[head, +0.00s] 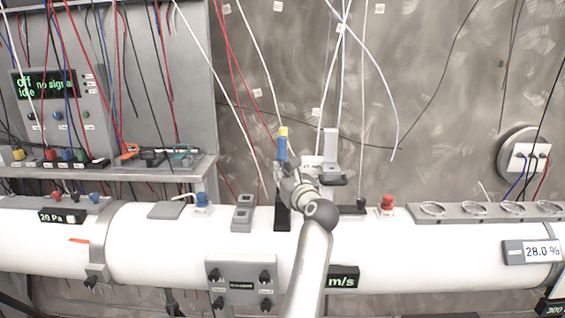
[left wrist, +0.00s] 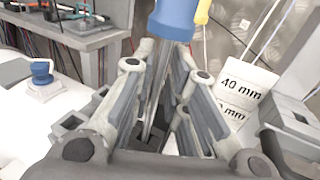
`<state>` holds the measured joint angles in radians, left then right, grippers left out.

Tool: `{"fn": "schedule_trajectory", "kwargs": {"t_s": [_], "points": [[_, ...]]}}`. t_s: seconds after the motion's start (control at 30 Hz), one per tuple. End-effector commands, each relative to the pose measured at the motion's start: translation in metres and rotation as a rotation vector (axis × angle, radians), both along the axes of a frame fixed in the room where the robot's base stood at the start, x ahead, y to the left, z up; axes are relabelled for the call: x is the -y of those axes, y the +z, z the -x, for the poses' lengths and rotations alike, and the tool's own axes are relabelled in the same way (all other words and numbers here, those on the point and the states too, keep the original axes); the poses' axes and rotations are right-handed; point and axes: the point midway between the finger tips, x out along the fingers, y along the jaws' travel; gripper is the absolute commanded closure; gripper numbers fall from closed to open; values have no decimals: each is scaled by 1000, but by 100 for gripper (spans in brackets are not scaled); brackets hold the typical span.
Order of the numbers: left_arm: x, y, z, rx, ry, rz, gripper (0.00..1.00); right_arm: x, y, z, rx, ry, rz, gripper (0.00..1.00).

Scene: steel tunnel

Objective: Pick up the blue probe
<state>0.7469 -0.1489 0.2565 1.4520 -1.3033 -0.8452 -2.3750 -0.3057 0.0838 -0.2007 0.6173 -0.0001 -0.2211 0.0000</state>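The blue probe stands upright, with its blue handle (head: 282,147) above my left gripper (head: 287,172) in the head view. In the left wrist view the handle (left wrist: 177,18) is at the top, and a thin metal shaft runs down from it between the fingers. My left gripper's fingers (left wrist: 165,58) close in on both sides of the shaft, just under the handle, and appear shut on it. A black upright block (head: 282,218) shows below the gripper. My right gripper is not in view.
A yellow piece (left wrist: 202,12) is beside the blue handle. A "40 mm" label (left wrist: 245,82) stands to the right. A blue knob (head: 202,202) and a red knob (head: 387,205) sit on the white pipe (head: 155,240). Thin cables hang behind.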

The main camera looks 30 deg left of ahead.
Motion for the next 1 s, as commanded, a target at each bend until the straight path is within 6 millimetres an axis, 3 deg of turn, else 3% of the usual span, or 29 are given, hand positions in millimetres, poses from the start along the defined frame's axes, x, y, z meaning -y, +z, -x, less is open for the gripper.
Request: {"fn": "schedule_trajectory", "kwargs": {"t_s": [0.1,0.47,0.7,1.0], "points": [[-1,0,0,0,1,0,100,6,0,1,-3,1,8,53],[0,3,0,1,1,0,100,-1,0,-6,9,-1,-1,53],[0,42,0,8,1,-1,100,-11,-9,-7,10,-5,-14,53],[0,92,0,3,1,-1,100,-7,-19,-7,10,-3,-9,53]]}}
